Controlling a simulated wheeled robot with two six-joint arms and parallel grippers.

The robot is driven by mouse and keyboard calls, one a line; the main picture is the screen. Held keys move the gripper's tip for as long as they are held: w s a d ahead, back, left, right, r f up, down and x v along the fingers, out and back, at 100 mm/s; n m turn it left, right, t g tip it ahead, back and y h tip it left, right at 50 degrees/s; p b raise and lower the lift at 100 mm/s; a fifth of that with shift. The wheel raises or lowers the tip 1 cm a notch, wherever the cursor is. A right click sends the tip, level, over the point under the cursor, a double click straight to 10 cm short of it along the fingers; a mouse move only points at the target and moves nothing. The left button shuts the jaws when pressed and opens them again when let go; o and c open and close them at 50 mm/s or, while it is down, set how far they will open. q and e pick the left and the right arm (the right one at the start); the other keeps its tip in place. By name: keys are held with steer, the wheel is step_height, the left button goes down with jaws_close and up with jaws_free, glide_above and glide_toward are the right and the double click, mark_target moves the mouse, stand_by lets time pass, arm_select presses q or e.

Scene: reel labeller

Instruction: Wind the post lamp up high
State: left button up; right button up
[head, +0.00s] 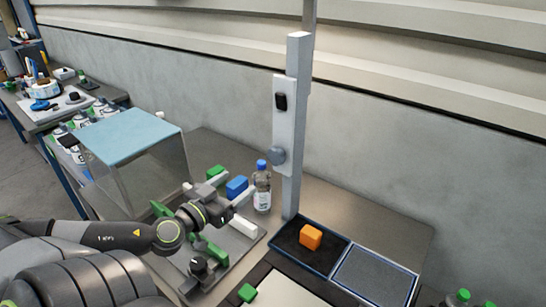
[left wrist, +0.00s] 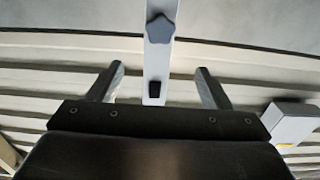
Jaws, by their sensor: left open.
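The lamp post (head: 293,130) is a pale upright column at the back of the bench. A plate on its side carries a grey-blue knob (head: 277,155) with a black switch-like part (head: 280,102) above it. In the left wrist view the star-shaped knob (left wrist: 160,28) and the black part (left wrist: 154,88) show on the post, between the two fingers in the picture. My left gripper (head: 243,209) is open and empty, left of the post and lower than the knob, apart from both. The lamp head is not clear in the head view. My right gripper is not in view.
A bottle with a blue cap (head: 262,188) stands between my left gripper and the post. A black tray (head: 285,245) holds an orange block (head: 311,236). A clear box with a blue lid (head: 130,137) stands left. Green and blue blocks (head: 237,187) lie near the gripper.

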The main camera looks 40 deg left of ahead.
arm_select(q)
steer(key=w, duration=0.3)
glide_toward(273, 156)
steer(key=w, duration=0.1)
steer(key=w+p, duration=0.1)
steer(key=w, duration=0.1)
steer(key=w+p, duration=0.1)
steer(key=w, duration=0.4)
steer(key=shift+w+a+r+p, duration=0.1)
steer(key=shift+a+r+p, duration=0.1)
steer(key=shift+a+p, duration=0.2)
steer(key=shift+w+f, duration=0.15)
steer(key=shift+w, duration=0.5)
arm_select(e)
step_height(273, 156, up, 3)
arm_select(q)
steer(key=c, duration=1)
steer(key=shift+o, duration=0.2)
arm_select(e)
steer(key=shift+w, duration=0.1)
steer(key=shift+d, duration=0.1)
